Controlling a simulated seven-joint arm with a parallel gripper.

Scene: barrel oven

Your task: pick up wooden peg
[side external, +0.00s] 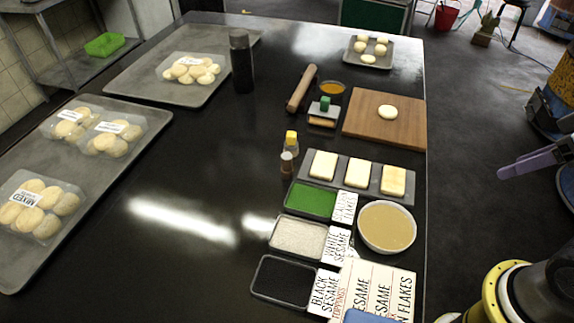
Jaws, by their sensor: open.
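A brown wooden rod (301,88), the thing that best fits the wooden peg, lies on the black table, left of the cutting board. It looks like a short rolling pin. My gripper (527,164) shows only in part at the right edge, as a purple-grey finger pointing left. It is open, beyond the table's right edge and well apart from the rod. Nothing shows between its jaws. The rest of it is out of frame.
Right of the rod are an orange bowl (332,88), a green-topped block (324,106) and a cutting board (360,119) with dough. A tall dark bottle (241,62) stands to its left. Topping trays (311,200) and a beige bowl (386,227) fill the front right. The table's middle is clear.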

